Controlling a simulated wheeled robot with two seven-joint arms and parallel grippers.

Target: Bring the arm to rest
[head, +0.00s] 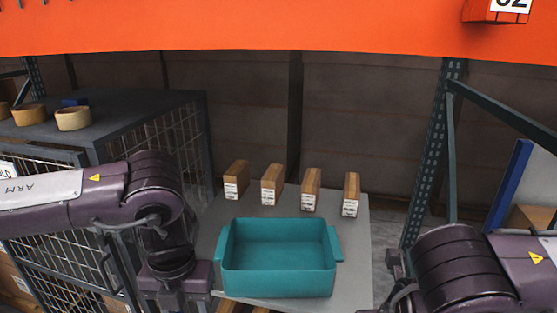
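My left arm (150,190) comes in from the left and bends down at the left side of the grey table, beside the teal bin. Its gripper is below the picture's bottom edge and does not show. My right arm (465,270) is at the lower right, to the right of the table. Its gripper is not visible either.
A teal bin (278,283) with handles stands empty on the grey table (355,245). Several labelled wooden blocks (271,185) stand in a row behind it. A mesh cage (170,135) is at left, a rack post (433,150) at right. An orange beam (250,28) crosses the top.

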